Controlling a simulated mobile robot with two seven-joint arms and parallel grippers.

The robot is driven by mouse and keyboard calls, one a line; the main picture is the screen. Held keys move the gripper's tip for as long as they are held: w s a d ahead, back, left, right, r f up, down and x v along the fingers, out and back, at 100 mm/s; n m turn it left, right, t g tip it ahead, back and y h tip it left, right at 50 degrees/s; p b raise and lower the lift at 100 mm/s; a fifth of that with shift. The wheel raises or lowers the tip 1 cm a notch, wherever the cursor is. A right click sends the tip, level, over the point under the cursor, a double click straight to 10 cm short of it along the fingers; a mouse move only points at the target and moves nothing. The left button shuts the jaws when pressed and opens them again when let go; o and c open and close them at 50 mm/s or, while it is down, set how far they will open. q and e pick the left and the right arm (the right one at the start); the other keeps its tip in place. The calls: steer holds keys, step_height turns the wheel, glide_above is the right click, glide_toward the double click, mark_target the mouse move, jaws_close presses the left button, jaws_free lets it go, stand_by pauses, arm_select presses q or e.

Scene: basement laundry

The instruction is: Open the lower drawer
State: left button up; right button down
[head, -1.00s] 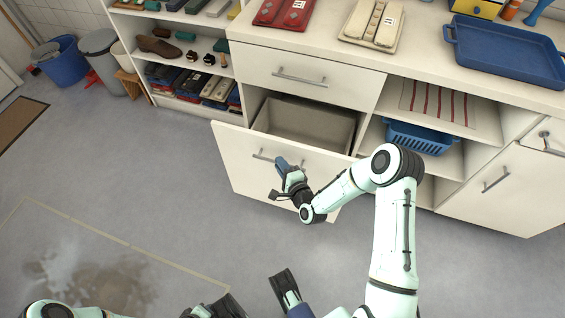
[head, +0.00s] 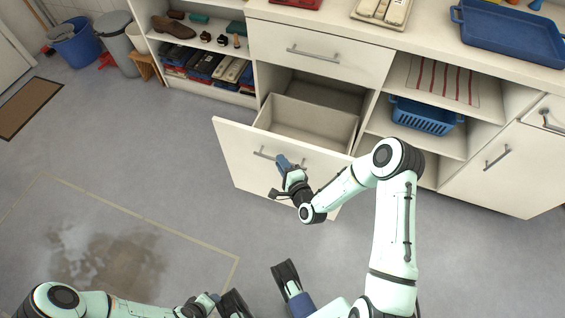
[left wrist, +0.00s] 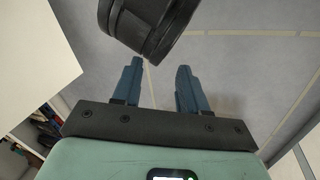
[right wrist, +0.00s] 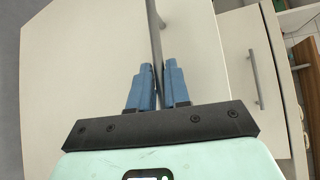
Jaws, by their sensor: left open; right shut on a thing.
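The lower drawer (head: 235,165) stands well out from the white cabinet, and its grey box (head: 312,122) looks empty. The drawer's bar handle (head: 264,155) is on its front panel. My right gripper (head: 283,163) is at this handle. In the right wrist view the handle (right wrist: 154,30) runs between the blue fingers of my right gripper (right wrist: 159,75), which are shut on it. My left gripper (left wrist: 159,72) is open with nothing between its fingers in the left wrist view, low over the floor and away from the drawer.
The upper drawer (head: 318,65) is closed. Open shelves with a blue basket (head: 424,115) are to the right, and a shoe shelf (head: 205,60) to the left. A blue tray (head: 510,35) lies on the counter. The floor in front is clear, with a wet patch (head: 110,260).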

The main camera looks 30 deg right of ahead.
steer(key=c, duration=1.2)
jaws_free()
steer(key=shift+o, duration=0.2)
steer(key=shift+s, duration=0.1)
arm_select(q)
steer(key=s+r+p, duration=0.1)
steer(key=s+d+r+g, duration=0.1)
steer(key=s, duration=0.1)
steer(key=shift+d+r+p, duration=0.1)
steer(key=shift+d+p, duration=0.1)
steer(key=shift+p, duration=0.2)
arm_select(e)
steer(key=d+v, duration=0.1)
steer(key=v, duration=1.2)
steer(key=shift+a, duration=0.35)
steer(key=shift+s, duration=0.1)
